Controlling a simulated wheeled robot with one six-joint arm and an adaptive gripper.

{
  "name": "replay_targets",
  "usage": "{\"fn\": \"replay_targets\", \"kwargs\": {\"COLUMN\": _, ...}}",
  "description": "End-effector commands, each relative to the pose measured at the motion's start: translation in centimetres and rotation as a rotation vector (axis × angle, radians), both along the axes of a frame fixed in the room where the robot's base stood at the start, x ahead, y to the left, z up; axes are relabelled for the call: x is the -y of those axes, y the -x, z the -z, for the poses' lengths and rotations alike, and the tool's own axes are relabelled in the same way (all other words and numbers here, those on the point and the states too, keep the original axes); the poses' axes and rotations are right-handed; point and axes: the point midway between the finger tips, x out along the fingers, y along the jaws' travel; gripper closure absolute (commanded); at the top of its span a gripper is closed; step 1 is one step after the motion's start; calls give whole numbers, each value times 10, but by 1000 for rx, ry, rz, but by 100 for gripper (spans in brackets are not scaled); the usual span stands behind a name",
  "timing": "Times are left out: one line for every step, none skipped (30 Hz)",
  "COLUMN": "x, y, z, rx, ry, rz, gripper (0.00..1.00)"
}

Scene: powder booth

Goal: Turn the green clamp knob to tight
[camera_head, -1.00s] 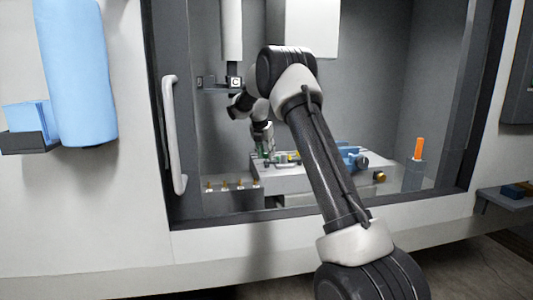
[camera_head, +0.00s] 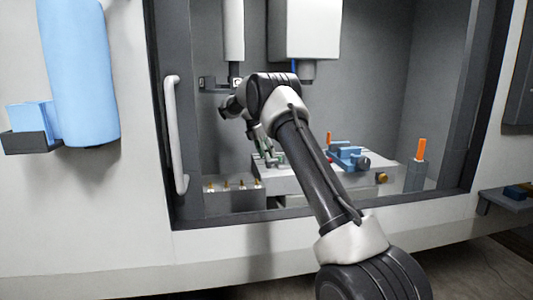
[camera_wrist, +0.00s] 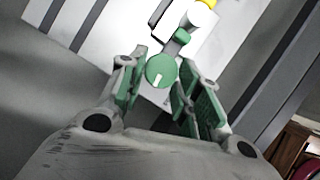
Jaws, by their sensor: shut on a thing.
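The green clamp knob (camera_wrist: 161,70) is round with a white mark on its face, in the upper middle of the wrist view. The mark points down and slightly left in that picture. A smaller green part (camera_wrist: 182,37) and a white body lie just beyond it. My gripper (camera_wrist: 160,84) has green-padded fingers, one on each side of the knob, and is shut on it. In the head view my gripper (camera_head: 268,157) is small and tilted at the left end of the grey fixture block (camera_head: 300,184); the knob cannot be made out clearly there.
A blue clamp (camera_head: 347,157) stands on the block, right of my arm. An orange-topped post (camera_head: 420,152) is farther right. A rack with several brass pins (camera_head: 232,198) is at the left. The booth frame and door handle (camera_head: 174,135) border the opening.

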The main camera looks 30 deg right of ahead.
Motion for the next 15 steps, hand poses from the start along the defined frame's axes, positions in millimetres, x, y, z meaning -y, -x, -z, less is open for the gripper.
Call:
{"fn": "replay_targets", "kwargs": {"x": 0, "y": 0, "z": 0, "rx": 1, "ry": 0, "rz": 4, "gripper": 91}}
{"fn": "replay_targets", "kwargs": {"x": 0, "y": 0, "z": 0, "rx": 0, "ry": 0, "rz": 6, "gripper": 91}}
{"fn": "replay_targets", "kwargs": {"x": 0, "y": 0, "z": 0, "rx": 1, "ry": 0, "rz": 8, "gripper": 91}}
{"fn": "replay_targets", "kwargs": {"x": 0, "y": -1, "z": 0, "rx": 1, "ry": 0, "rz": 9, "gripper": 91}}
{"fn": "replay_targets", "kwargs": {"x": 0, "y": -1, "z": 0, "rx": 1, "ry": 0, "rz": 10, "gripper": 91}}
{"fn": "replay_targets", "kwargs": {"x": 0, "y": 0, "z": 0, "rx": 1, "ry": 0, "rz": 10, "gripper": 91}}
{"fn": "replay_targets", "kwargs": {"x": 0, "y": -1, "z": 0, "rx": 1, "ry": 0, "rz": 10, "gripper": 91}}
{"fn": "replay_targets", "kwargs": {"x": 0, "y": 0, "z": 0, "rx": 1, "ry": 0, "rz": 10, "gripper": 91}}
{"fn": "replay_targets", "kwargs": {"x": 0, "y": 0, "z": 0, "rx": 1, "ry": 0, "rz": 10, "gripper": 91}}
{"fn": "replay_targets", "kwargs": {"x": 0, "y": -1, "z": 0, "rx": 1, "ry": 0, "rz": 10, "gripper": 91}}
{"fn": "replay_targets", "kwargs": {"x": 0, "y": -1, "z": 0, "rx": 1, "ry": 0, "rz": 10, "gripper": 91}}
{"fn": "replay_targets", "kwargs": {"x": 0, "y": -1, "z": 0, "rx": 1, "ry": 0, "rz": 10, "gripper": 91}}
{"fn": "replay_targets", "kwargs": {"x": -1, "y": -1, "z": 0, "rx": 1, "ry": 0, "rz": 10, "gripper": 91}}
{"fn": "replay_targets", "kwargs": {"x": -1, "y": -1, "z": 0, "rx": 1, "ry": 0, "rz": 10, "gripper": 91}}
{"fn": "replay_targets", "kwargs": {"x": -1, "y": -1, "z": 0, "rx": 1, "ry": 0, "rz": 10, "gripper": 60}}
